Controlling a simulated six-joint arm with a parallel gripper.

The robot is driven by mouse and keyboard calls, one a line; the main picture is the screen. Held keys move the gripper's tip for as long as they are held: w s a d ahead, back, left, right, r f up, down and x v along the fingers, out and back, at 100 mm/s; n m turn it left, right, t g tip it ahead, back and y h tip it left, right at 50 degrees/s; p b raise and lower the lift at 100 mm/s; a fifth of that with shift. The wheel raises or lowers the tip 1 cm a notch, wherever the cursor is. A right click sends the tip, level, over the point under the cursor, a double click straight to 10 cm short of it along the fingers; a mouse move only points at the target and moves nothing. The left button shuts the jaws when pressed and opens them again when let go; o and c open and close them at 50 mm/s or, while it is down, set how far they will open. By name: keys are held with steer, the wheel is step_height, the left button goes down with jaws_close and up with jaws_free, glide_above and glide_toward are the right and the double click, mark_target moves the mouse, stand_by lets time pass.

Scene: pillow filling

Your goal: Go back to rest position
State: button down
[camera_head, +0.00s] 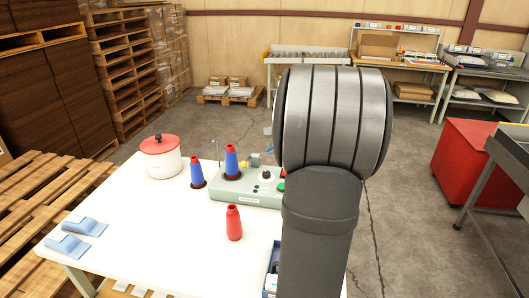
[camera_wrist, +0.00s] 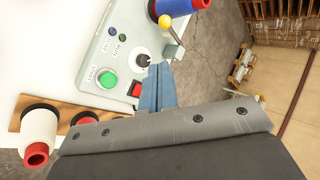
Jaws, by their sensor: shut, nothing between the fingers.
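My gripper (camera_wrist: 158,72) shows in the wrist view as two blue fingers pressed together, with nothing between them. The fingertips appear over or in front of the control panel of a pale green machine (camera_wrist: 100,62), close to its black knob and red switch. I cannot tell whether they touch it. In the head view the machine (camera_head: 230,193) sits on the white table (camera_head: 130,215). There my own grey arm fills the centre right and the gripper is hidden.
A blue cone (camera_head: 231,160) stands on the machine, another blue cone (camera_head: 196,173) beside it. A red cone (camera_head: 234,222) stands in front. A red-lidded white pot (camera_head: 161,163) and blue packets (camera_head: 77,224) are left. A white cone (camera_wrist: 40,132) shows in the wrist view.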

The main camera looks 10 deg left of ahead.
steer(key=shift+s+d+r, duration=0.65)
steer(key=shift+s+d, duration=0.05)
steer(key=shift+a+r+x, duration=0.15)
steer(key=shift+a+x, duration=0.05)
steer(key=shift+x, duration=2.1)
steer(key=shift+a+r+x, duration=0.2)
steer(key=shift+x, duration=2.1)
steer(key=shift+a+r+x, duration=0.15)
steer(key=shift+a+x, duration=0.05)
steer(key=shift+x, duration=2.1)
steer(key=shift+w, duration=0.15)
steer(key=shift+r, duration=0.1)
